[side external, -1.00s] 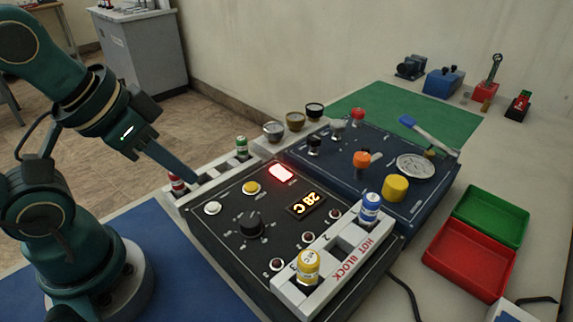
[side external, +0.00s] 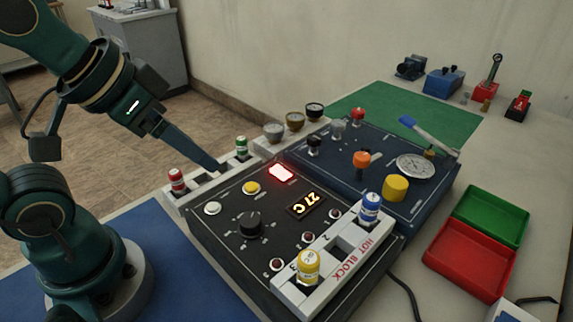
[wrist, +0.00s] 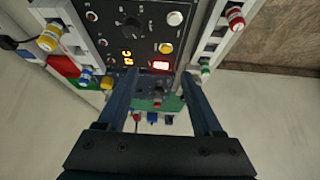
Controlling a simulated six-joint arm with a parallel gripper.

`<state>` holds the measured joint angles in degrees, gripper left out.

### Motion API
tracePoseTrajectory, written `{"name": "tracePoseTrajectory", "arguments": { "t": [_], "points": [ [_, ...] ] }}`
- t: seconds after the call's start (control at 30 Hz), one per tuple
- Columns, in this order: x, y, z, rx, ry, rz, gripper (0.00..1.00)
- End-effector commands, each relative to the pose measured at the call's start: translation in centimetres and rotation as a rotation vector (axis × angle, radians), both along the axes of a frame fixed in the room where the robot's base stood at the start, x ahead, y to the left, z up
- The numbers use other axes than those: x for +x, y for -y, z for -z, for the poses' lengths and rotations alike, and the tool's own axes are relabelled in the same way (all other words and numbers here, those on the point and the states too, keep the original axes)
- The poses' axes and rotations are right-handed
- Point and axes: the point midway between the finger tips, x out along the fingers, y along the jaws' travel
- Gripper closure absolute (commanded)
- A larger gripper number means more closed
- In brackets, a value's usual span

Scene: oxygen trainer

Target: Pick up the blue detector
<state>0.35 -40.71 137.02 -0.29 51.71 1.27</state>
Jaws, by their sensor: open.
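The blue detector (side external: 370,207) is a small blue cylinder with a white band. It stands upright in the far end of the white hot block (side external: 325,270), on the right side of the black panel. It also shows in the wrist view (wrist: 84,77), left of my fingers. My gripper (side external: 218,168) is over the panel's far-left edge, near the green detector, well to the left of the blue one. In the wrist view my gripper (wrist: 160,92) has its two fingers wide apart with nothing between them.
A yellow detector (side external: 307,267) stands in the hot block's near end. Red (side external: 177,181) and green (side external: 242,147) detectors stand in the left rack. The blue panel (side external: 330,170) with knobs and gauge lies behind. Red (side external: 470,258) and green (side external: 492,215) trays sit right.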

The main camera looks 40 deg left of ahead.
Motion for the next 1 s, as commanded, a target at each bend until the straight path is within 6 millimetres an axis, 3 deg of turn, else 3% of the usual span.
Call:
{"name": "tracePoseTrajectory", "arguments": {
  "t": [0.2, 0.4, 0.57, 0.7, 0.83, 1.0],
  "points": [
    [5.4, 2.5, -3.7, 0.004, 0.024, 0.122, 0.32],
    [10.4, 6.7, -4.4, 0.007, 0.005, 0.259, 0.32],
    [13.5, 11.0, -3.0, 0.012, -0.03, 0.369, 0.32],
    [14.8, 14.6, -0.6, 0.021, -0.075, 0.451, 0.32],
    [14.9, 16.7, 1.6, 0.031, -0.121, 0.501, 0.32],
    [14.3, 17.8, 3.7, 0.042, -0.167, 0.532, 0.32]
  ]
}}
